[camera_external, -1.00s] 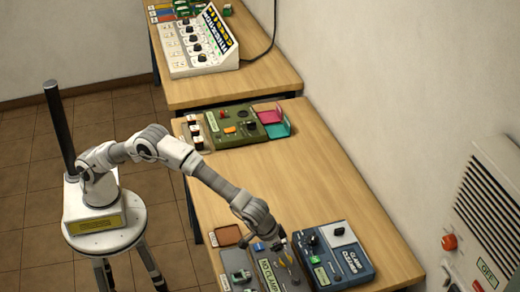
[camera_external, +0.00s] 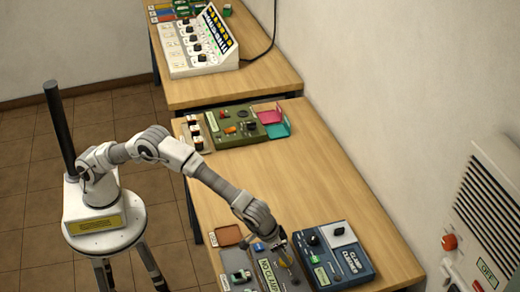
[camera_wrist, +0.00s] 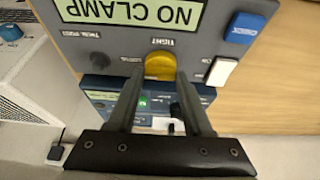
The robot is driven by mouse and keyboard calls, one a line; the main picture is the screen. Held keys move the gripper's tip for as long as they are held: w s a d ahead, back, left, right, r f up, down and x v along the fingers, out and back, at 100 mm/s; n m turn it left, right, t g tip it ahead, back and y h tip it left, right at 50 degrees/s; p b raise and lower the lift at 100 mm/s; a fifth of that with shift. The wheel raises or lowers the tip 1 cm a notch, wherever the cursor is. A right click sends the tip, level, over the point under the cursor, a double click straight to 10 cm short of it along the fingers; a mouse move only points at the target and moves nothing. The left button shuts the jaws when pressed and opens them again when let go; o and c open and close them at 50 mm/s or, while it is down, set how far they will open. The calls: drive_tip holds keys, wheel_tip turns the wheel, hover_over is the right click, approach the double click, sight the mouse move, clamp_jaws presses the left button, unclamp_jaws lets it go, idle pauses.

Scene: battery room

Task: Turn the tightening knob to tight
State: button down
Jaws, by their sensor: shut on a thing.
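The yellow tightening knob (camera_wrist: 160,66) is on a dark grey panel (camera_wrist: 215,50) in the wrist view. The word TIGHT is printed beside it, upside down in this view, with a smaller blurred label to its left. My gripper (camera_wrist: 160,78) has a finger on either side of the knob and is shut on it. The knob's lower edge is partly hidden between the fingers. In the external view my gripper (camera_external: 283,254) is low over the same panel at the table's near end. The knob's exact angle is hard to read.
A blue device (camera_external: 340,266) stands close to the right. The table's middle (camera_external: 270,180) is clear.

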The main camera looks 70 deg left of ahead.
drive_tip(key=m, duration=0.1)
drive_tip(key=m+h, duration=0.1)
drive_tip(key=m, duration=0.2)
drive_tip(key=shift+a+h, duration=0.25)
drive_tip(key=shift+h, duration=0.05)
drive_tip(key=m+g+h+p, duration=0.1)
drive_tip(key=m, duration=0.3)
drive_tip(key=shift+w+a+r+p, duration=0.1)
drive_tip(key=shift+w+p, duration=0.05)
drive_tip(key=shift+p, duration=0.2)
drive_tip(key=m+p, duration=0.1)
drive_tip(key=m, duration=0.1)
drive_tip(key=m+g+h, duration=0.1)
drive_tip(key=m, duration=0.1)
drive_tip(key=shift+w+a+m+g+h+p, duration=0.1)
drive_tip(key=shift+w+m+g+h+p, duration=0.05)
drive_tip(key=shift+m+g+h+p, duration=0.2)
drive_tip(key=shift+w+m+g+p, duration=0.1)
drive_tip(key=shift+m+g+p, duration=0.45)
drive_tip(key=shift+m, duration=1.4)
drive_tip(key=shift+c, duration=1.6)
unclamp_jaws()
